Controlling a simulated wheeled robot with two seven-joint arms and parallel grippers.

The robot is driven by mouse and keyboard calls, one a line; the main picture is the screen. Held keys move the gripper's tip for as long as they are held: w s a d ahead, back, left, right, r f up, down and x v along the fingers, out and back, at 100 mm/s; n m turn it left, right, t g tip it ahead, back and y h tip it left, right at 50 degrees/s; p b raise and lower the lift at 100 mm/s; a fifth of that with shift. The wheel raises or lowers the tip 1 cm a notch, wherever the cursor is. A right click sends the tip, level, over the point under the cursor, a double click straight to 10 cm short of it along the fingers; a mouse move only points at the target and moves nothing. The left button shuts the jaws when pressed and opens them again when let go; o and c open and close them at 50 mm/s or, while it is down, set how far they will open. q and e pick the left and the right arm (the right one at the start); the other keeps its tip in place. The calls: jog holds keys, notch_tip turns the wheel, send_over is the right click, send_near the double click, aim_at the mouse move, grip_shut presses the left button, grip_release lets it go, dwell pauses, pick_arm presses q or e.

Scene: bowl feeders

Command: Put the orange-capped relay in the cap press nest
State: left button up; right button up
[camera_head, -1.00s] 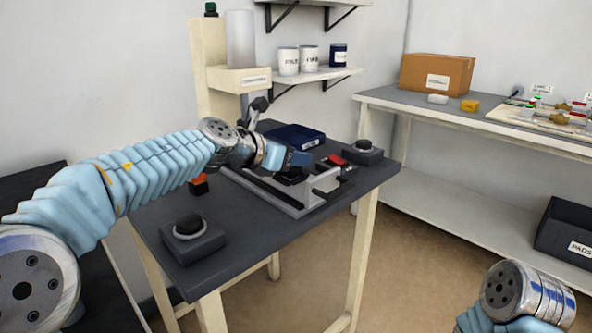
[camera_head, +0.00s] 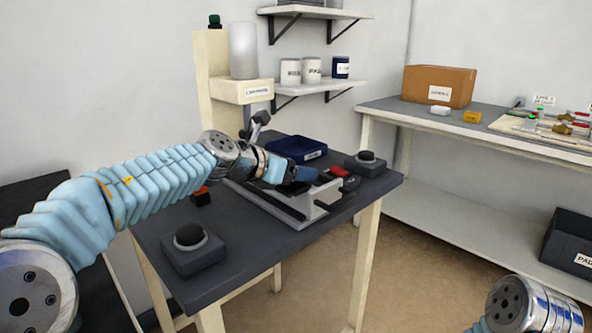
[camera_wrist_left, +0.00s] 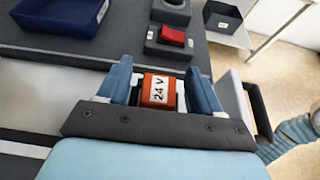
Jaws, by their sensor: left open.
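The orange-capped relay, an orange block (camera_wrist_left: 158,90) with a white "24 V" label, shows in the left wrist view between the fingers of my left gripper (camera_wrist_left: 160,80). The gripper is open, with one blue finger on each side of the cap. A dark part surrounds the lower cap; I cannot tell how deep the relay sits in it. In the head view my left gripper (camera_head: 307,174) is low over the grey press fixture (camera_head: 282,208), and hides the relay there. My right gripper is out of view; only part of that arm shows at lower right.
A blue tray (camera_head: 297,148) lies behind the fixture. A red button box (camera_head: 342,174) and two black-button boxes, at right (camera_head: 367,163) and front left (camera_head: 191,248), stand on the dark table. A small orange-and-black object (camera_head: 201,196) lies beside my left arm.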

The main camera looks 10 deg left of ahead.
pick_arm(q)
jog(key=p+v, duration=0.1)
jog(key=v, duration=1)
jog(key=shift+s+a, duration=0.3)
